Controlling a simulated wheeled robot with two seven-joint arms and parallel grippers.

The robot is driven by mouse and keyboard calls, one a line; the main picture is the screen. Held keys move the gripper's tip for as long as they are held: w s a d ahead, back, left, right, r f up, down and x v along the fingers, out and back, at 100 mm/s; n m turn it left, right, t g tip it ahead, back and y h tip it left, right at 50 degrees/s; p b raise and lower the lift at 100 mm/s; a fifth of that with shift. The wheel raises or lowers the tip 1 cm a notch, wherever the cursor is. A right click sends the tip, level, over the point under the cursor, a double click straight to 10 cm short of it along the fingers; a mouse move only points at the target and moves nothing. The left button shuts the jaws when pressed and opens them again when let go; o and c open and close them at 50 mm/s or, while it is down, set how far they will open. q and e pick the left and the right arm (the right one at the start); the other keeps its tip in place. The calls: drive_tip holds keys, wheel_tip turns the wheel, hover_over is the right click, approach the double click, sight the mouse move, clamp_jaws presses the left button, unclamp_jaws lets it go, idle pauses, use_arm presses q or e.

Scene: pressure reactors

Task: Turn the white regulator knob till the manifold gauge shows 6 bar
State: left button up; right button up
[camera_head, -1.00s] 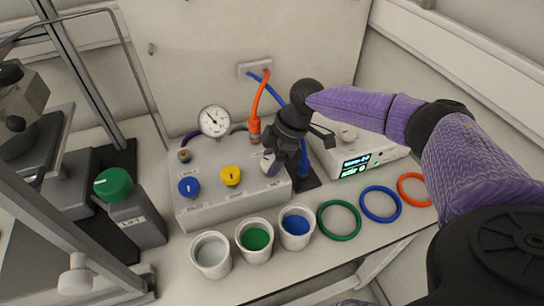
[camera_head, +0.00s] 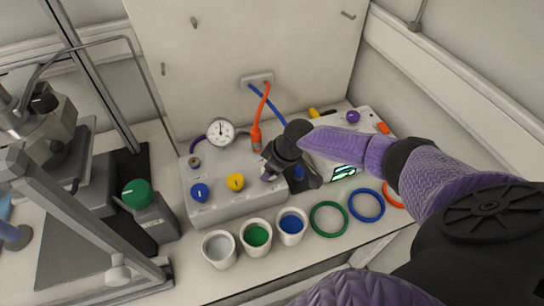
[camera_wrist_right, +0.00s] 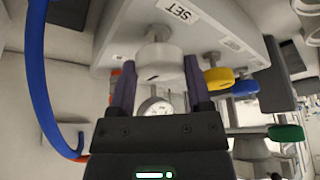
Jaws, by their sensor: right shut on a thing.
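The white regulator knob (camera_wrist_right: 158,65) sits between the fingers of my right gripper (camera_wrist_right: 158,92) in the right wrist view, on the panel face marked SET. The gripper is shut on it. In the head view my right gripper (camera_head: 270,172) covers most of the knob at the right end of the grey manifold box (camera_head: 225,206). The round manifold gauge (camera_head: 221,132) stands behind the box. Its needle points roughly upward, but its numbers are too small to read. The gauge face also shows low between the fingers in the wrist view (camera_wrist_right: 155,107). My left gripper is not in view.
A blue knob (camera_head: 199,192) and a yellow knob (camera_head: 235,182) are on the same box. Several cups, including a green-filled one (camera_head: 256,237), stand in front. Rings, including a green one (camera_head: 328,218), lie to the right. Orange (camera_head: 262,105) and blue hoses rise behind the gripper.

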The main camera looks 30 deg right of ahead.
drive_tip(key=m+h+p, duration=0.1)
drive_tip(key=m+p, duration=0.1)
drive_tip(key=shift+a+r+m+t+p, duration=0.1)
drive_tip(key=shift+r+m+t+p, duration=0.05)
drive_tip(key=shift+m+t+p, duration=0.2)
drive_tip(key=shift+m+p, duration=0.5)
drive_tip(key=shift+m, duration=0.15)
drive_tip(key=shift+h, duration=0.3)
drive_tip(key=o, duration=1.3)
drive_tip(key=p+v, duration=0.5)
drive_tip(key=v, duration=0.4)
drive_tip(key=shift+s+r, duration=0.2)
drive_tip(key=shift+r, duration=0.1)
